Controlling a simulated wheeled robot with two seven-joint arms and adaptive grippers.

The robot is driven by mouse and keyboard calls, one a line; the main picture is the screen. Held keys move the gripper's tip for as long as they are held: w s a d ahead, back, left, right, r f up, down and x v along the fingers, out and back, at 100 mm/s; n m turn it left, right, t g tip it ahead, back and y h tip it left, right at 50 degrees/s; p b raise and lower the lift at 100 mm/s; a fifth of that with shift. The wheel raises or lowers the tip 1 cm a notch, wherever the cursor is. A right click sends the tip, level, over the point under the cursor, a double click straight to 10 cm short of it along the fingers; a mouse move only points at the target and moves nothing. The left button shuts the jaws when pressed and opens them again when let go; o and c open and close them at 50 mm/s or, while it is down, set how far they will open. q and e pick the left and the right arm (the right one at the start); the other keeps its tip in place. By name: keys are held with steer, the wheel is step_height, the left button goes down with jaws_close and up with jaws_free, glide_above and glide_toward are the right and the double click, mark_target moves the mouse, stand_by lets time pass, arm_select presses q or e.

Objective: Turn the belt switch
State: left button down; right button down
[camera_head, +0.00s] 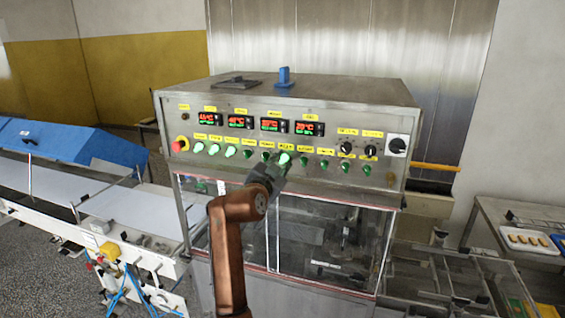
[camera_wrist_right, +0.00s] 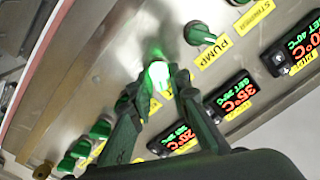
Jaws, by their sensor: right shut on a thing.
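My right gripper (camera_head: 279,170) reaches up to the control panel on the front of the steel machine. It is shut on a lit green switch (camera_head: 285,158), just right of the dark pump switch in the head view. In the right wrist view the two fingertips (camera_wrist_right: 160,88) lie on either side of the glowing switch (camera_wrist_right: 157,73). The pump switch (camera_wrist_right: 199,34) beside it has a clear label. I cannot surely read the label of the held switch. My left gripper is in neither view.
More green switches run along the panel, several lit at the left and dark ones (camera_head: 345,168) at the right. A red emergency button (camera_head: 178,146) is at the left end. Black knobs (camera_head: 346,148) and a rotary switch (camera_head: 397,146) are at the right. Glass doors (camera_head: 325,240) are below.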

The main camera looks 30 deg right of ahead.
steer(key=c, duration=2)
jaws_free()
steer(key=shift+c, duration=0.2)
steer(key=shift+a, duration=0.1)
steer(key=v, duration=1.1)
steer(key=shift+s+a, duration=0.25)
steer(key=shift+s, duration=0.05)
